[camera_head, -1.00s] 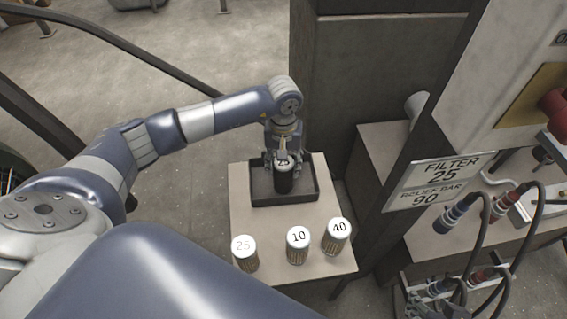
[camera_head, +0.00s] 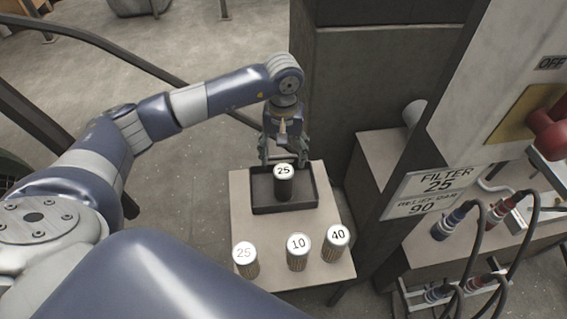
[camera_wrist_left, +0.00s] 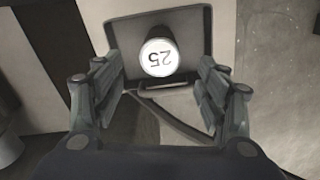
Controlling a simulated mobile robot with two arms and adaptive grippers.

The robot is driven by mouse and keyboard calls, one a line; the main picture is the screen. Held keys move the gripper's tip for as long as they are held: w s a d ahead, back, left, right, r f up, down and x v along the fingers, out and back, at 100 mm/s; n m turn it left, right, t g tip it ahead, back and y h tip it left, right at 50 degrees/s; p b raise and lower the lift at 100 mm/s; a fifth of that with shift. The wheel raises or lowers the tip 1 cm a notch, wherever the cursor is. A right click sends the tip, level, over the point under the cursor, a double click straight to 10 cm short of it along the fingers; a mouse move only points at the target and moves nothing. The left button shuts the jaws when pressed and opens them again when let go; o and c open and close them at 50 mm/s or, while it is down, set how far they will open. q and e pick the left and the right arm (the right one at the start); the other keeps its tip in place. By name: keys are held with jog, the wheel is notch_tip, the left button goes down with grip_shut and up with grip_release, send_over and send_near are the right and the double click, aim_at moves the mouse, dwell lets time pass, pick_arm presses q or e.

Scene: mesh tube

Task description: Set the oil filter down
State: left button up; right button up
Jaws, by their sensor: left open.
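The dark oil filter (camera_head: 284,184) has a white top marked 25. It stands upright in the black tray (camera_head: 313,192) on the small table. In the left wrist view its white top (camera_wrist_left: 159,57) shows between and beyond the fingers, with the tray (camera_wrist_left: 196,28) around it. My left gripper (camera_head: 283,162) is open and empty above the back of the tray, apart from the filter. In the left wrist view the left gripper (camera_wrist_left: 160,85) has its fingers spread wide. My right gripper is not clearly in view.
Lighter filters marked 25 (camera_head: 246,264), 10 (camera_head: 298,256) and 40 (camera_head: 335,246) stand along the table's front edge. Hoses (camera_head: 480,235) and a bench are at right, and a dark cabinet (camera_head: 350,80) stands behind.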

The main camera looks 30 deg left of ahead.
pick_arm(q)
notch_tip(320, 180, up, 4)
jog(key=shift+r, duration=0.1)
dwell(0.6)
